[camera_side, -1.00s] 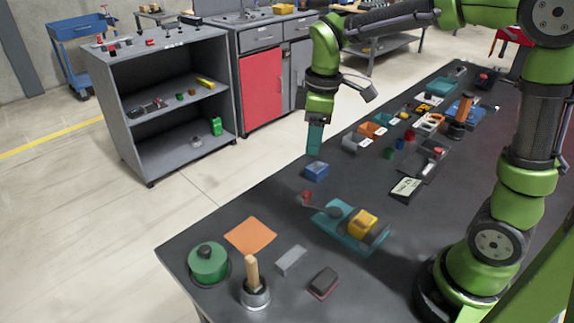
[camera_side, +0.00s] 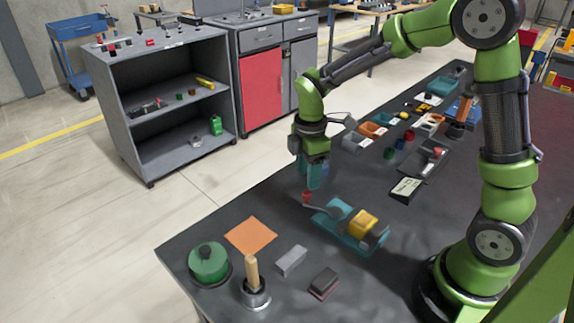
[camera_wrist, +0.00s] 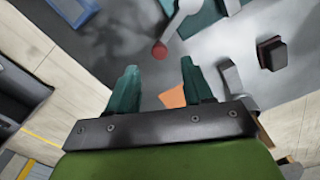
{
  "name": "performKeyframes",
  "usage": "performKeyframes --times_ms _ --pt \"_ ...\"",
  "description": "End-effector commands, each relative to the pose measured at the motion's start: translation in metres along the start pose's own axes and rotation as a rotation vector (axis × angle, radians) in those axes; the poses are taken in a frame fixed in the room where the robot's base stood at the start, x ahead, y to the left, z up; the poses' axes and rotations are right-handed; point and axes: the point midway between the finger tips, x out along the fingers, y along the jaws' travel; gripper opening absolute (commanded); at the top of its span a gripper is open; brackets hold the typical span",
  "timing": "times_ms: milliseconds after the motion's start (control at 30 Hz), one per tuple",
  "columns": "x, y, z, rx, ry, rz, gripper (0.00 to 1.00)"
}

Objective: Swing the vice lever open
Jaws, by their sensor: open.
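The vice (camera_side: 342,226) is a teal base with a yellow block (camera_side: 362,226) between its jaws, on the dark bench. Its grey lever (camera_side: 320,207) ends in a red knob (camera_side: 306,196) at the vice's left. In the wrist view the red knob (camera_wrist: 159,52) and pale lever (camera_wrist: 180,20) lie beyond the fingertips, near the top middle. My gripper (camera_side: 313,186) points down just above and behind the knob; in the side view its fingertips come close to it. In the wrist view the teal fingers of my gripper (camera_wrist: 159,68) are apart with nothing between them.
An orange mat (camera_side: 250,236), a green lidded pot (camera_side: 209,262), a wooden-handled tool (camera_side: 252,275), a grey block (camera_side: 291,260) and a dark block (camera_side: 323,282) lie at the near end. Several bins and a dark tray (camera_side: 428,160) stand farther along the bench.

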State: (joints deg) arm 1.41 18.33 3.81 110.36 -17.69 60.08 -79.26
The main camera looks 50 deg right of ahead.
Motion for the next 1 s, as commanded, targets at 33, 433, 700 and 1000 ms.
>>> performKeyframes --times_ms 33,433,700,1000 --pt "0.011 -0.001 0.0 0.001 -0.002 -0.005 0.51" --pt "0.055 0.0 0.0 0.002 0.0 -0.001 0.51" --pt "0.056 0.0 0.0 0.002 0.0 0.0 0.51" --pt "0.056 0.0 0.0 0.002 0.0 0.0 0.06"
